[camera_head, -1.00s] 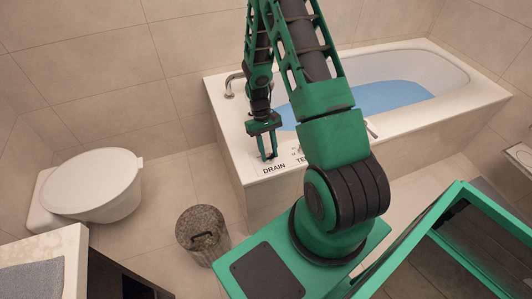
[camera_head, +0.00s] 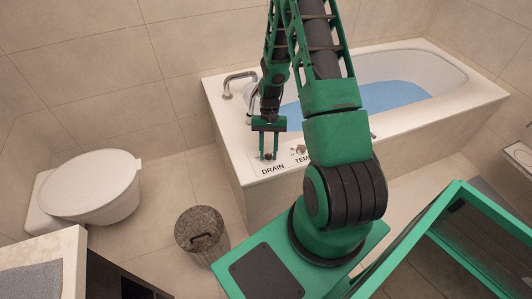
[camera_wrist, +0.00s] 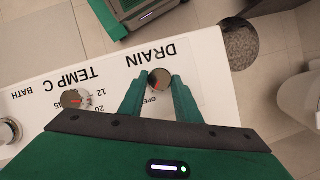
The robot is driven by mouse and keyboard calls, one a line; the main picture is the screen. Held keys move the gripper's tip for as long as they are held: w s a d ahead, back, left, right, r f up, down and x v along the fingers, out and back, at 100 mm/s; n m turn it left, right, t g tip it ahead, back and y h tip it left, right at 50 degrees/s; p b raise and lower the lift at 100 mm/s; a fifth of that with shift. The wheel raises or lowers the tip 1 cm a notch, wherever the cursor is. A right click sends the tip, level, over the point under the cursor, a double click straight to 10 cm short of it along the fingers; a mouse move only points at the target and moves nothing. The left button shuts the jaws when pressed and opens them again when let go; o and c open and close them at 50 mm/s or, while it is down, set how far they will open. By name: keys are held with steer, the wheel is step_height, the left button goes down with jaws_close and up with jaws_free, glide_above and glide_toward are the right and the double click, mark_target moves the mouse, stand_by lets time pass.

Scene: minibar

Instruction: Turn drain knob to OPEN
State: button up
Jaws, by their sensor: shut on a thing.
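The drain knob (camera_wrist: 159,79) is a small round metallic knob with a red mark, on the white tub ledge beside the word DRAIN. My gripper (camera_wrist: 159,88) has one finger on each side of it and is shut on it. The wrist view shows the lettering upside down, with the OPEN label partly visible below the knob and partly hidden near my left finger. The red mark slants on the knob's lower part; its exact setting is too small to tell. In the head view my gripper (camera_head: 268,157) points down at the ledge and its fingers mostly hide the knob.
The temperature knob (camera_wrist: 71,99) sits beside the drain knob on the same ledge. A curved faucet (camera_head: 238,82) stands behind. The bathtub (camera_head: 440,75) holds blue water. A speckled bin (camera_head: 202,228) and a toilet (camera_head: 92,183) stand to the left.

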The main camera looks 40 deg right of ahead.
steer(key=shift+w, duration=0.1)
steer(key=o, duration=1)
steer(key=v, duration=1)
steer(key=shift+w+r, duration=0.15)
steer(key=shift+r, duration=0.15)
